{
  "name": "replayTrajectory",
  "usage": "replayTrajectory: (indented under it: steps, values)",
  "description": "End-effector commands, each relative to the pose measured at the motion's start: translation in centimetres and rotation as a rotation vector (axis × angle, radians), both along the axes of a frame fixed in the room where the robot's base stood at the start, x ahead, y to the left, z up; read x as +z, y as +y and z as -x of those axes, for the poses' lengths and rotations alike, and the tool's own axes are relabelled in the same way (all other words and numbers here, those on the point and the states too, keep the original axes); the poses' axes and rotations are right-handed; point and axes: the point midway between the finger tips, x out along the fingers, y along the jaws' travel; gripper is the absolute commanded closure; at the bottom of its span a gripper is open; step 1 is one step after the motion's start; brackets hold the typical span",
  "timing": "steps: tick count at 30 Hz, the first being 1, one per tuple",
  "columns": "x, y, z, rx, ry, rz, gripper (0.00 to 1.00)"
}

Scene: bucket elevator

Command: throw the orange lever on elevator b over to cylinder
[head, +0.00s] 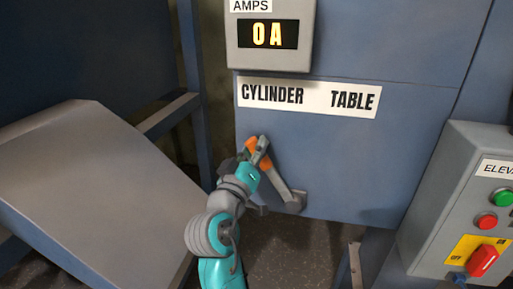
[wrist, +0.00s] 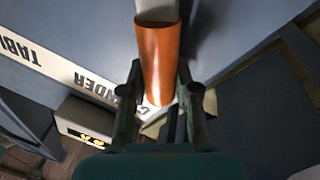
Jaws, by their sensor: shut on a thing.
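The orange lever grip (head: 258,151) sits at the upper end of a grey lever arm (head: 280,186). The arm leans up and to the left from its pivot (head: 297,202), under the word CYLINDER on the white label plate (head: 307,97). My gripper (head: 256,158) is at the grip and shut on it. In the wrist view the orange grip (wrist: 157,62) lies between the two fingers of my gripper (wrist: 160,92). The fingers cover part of the grip in the head view.
An amps display (head: 268,35) reads 0 A above the label. A grey control box (head: 465,200) with a green button, a red button and a red switch on yellow stands at right. A grey sloped chute (head: 95,180) and a blue frame post (head: 193,90) are at left.

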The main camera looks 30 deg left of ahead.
Motion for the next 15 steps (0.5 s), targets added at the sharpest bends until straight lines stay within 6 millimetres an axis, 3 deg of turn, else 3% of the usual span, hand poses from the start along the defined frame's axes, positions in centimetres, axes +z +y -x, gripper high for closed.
replayTrajectory:
  steps: [6,7,9,15]
  values:
    - [-0.29,0.32,0.11,0.006,0.004,0.005,1.00]
    - [-0.31,0.33,0.11,0.006,0.004,0.005,0.62]
    - [-0.32,0.31,0.10,0.005,0.004,0.005,0.44]
    - [-0.23,0.21,0.07,0.003,0.003,0.002,0.43]
